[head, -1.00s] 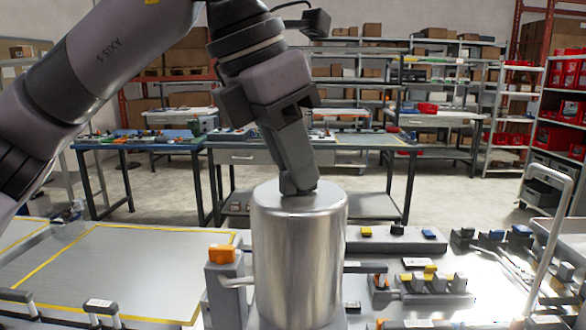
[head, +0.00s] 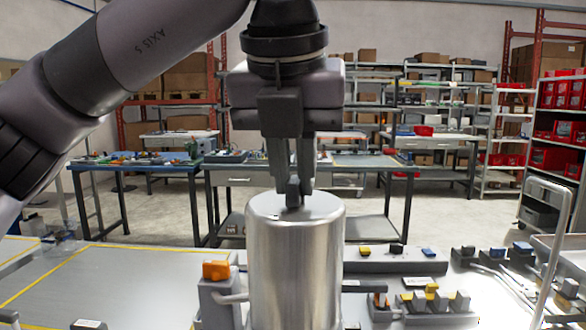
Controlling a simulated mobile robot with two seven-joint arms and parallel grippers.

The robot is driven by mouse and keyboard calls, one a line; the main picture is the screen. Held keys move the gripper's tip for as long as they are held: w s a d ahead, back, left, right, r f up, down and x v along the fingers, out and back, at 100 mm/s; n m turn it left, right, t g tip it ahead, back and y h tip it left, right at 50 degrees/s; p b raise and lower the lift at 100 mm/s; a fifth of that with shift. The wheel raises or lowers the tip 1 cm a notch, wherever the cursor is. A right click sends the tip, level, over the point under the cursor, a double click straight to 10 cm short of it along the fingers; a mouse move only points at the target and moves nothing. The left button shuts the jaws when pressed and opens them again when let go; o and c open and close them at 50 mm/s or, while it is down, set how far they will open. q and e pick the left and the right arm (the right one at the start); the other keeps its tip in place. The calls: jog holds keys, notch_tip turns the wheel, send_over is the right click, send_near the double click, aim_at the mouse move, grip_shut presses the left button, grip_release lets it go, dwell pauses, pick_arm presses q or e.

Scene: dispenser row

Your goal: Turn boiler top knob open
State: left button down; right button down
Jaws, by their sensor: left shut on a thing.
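The boiler (head: 296,265) is a shiny metal cylinder standing upright at the front middle of the head view. Its top knob (head: 293,192) is a small dark piece at the centre of the lid. My left gripper (head: 292,185) points straight down over the lid, its fingers shut on the top knob, which they partly hide. My right gripper is not in view.
An orange-topped grey dispenser (head: 216,271) stands close at the boiler's left. A grey rail with coloured knobs (head: 397,257) and a row of grey dispensers (head: 433,300) lie to the right. A pale curved handle (head: 548,235) rises at far right. The yellow-lined bench area (head: 110,285) at left looks clear.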

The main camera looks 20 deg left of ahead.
aim_at(293, 215)
pick_arm(q)
jog(key=shift+r+n+y, duration=0.1)
jog(key=shift+n+y, duration=0.2)
jog(key=shift+n, duration=0.3)
jog(key=c, duration=1.1)
grip_release()
jog(key=p+v, duration=0.1)
jog(key=v, duration=0.6)
